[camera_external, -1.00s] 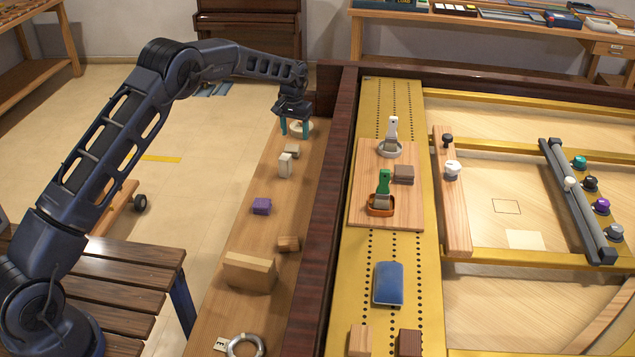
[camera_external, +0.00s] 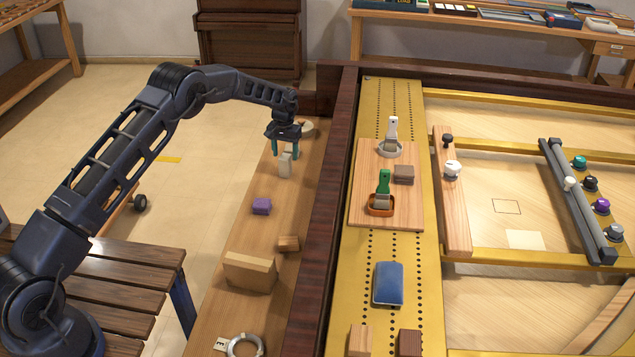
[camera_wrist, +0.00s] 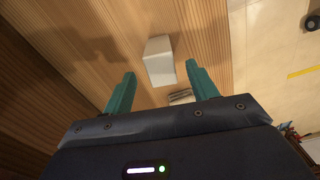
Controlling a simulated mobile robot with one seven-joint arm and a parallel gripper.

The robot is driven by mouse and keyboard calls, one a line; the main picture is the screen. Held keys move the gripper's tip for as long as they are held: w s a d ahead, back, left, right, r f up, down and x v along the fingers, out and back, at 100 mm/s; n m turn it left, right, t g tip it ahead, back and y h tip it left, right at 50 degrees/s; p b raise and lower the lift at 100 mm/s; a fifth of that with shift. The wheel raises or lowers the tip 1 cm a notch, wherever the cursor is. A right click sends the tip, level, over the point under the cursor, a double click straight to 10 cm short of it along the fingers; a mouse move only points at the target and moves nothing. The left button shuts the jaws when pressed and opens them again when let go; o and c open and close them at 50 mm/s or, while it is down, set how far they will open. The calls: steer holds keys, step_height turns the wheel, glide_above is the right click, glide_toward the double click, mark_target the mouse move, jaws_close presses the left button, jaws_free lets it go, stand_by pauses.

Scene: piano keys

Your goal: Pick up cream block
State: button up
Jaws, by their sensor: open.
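The cream block (camera_external: 285,166) stands upright on the wooden ledge. In the wrist view the cream block (camera_wrist: 158,58) is a pale block just beyond the fingertips, roughly in line with the gap between them. My gripper (camera_external: 284,152) is open and pointing down over the ledge, at the cream block's far side in the external view. The gripper (camera_wrist: 161,74) shows two teal fingers spread apart with no block gripped. Whether a finger touches the block is unclear.
A second small block (camera_wrist: 181,97) lies close to the cream block, between the fingers in the wrist view. A dark raised rail (camera_external: 325,215) runs along the right.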

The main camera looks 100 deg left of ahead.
mark_target(285, 157)
step_height(285, 157, down, 4)
steer(key=shift+s+f, duration=0.1)
steer(key=shift+f, duration=0.05)
steer(key=shift+c, duration=0.5)
steer(key=c, duration=1)
